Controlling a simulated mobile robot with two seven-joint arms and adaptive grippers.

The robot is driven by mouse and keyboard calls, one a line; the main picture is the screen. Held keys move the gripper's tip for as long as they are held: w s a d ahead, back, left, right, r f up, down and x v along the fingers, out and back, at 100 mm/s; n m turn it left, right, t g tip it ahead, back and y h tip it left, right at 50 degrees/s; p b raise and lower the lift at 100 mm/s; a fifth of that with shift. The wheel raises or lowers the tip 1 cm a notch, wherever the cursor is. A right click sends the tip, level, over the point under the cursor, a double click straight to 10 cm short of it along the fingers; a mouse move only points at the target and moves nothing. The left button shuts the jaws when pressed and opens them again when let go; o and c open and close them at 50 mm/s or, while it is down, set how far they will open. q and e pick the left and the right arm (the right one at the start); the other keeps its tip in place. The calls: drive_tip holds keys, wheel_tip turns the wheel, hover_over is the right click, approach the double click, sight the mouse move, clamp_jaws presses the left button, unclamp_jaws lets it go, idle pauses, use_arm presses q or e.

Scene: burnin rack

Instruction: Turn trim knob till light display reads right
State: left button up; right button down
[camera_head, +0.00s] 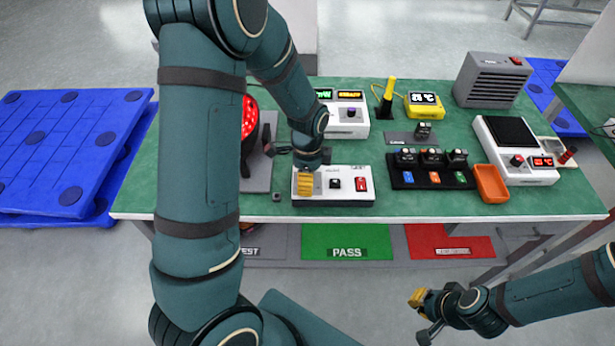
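A white box (335,199) with a black socket and a red switch (361,184) stands at the front of the green bench. My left gripper (306,184) points down at its left end; its yellow fingers hide whatever is beneath them. I cannot tell whether they are shut on anything. Behind stands a white unit (347,128) with a purple-dark knob (351,112), a green display and an amber display (349,95). At the right, another white unit (530,177) has a dark knob (517,160) and a red-lit display (543,161). My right gripper (417,298) is off the bench front, its finger gap unclear.
A yellow meter (424,105), a black rack (434,181) with several modules, an orange tray (491,184) and a grey vented box (491,80) crowd the right. A red lamp, partly hidden by my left arm, is at left. Green and red mats (346,235) lie below the front edge.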

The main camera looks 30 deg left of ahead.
use_arm(q)
clamp_jaws()
drive_tip(key=shift+n, duration=0.3)
drive_tip(key=n+p, duration=0.1)
drive_tip(key=n, duration=0.8)
drive_tip(key=shift+p, duration=0.4)
idle(0.3)
drive_tip(key=shift+o, duration=0.2)
unclamp_jaws()
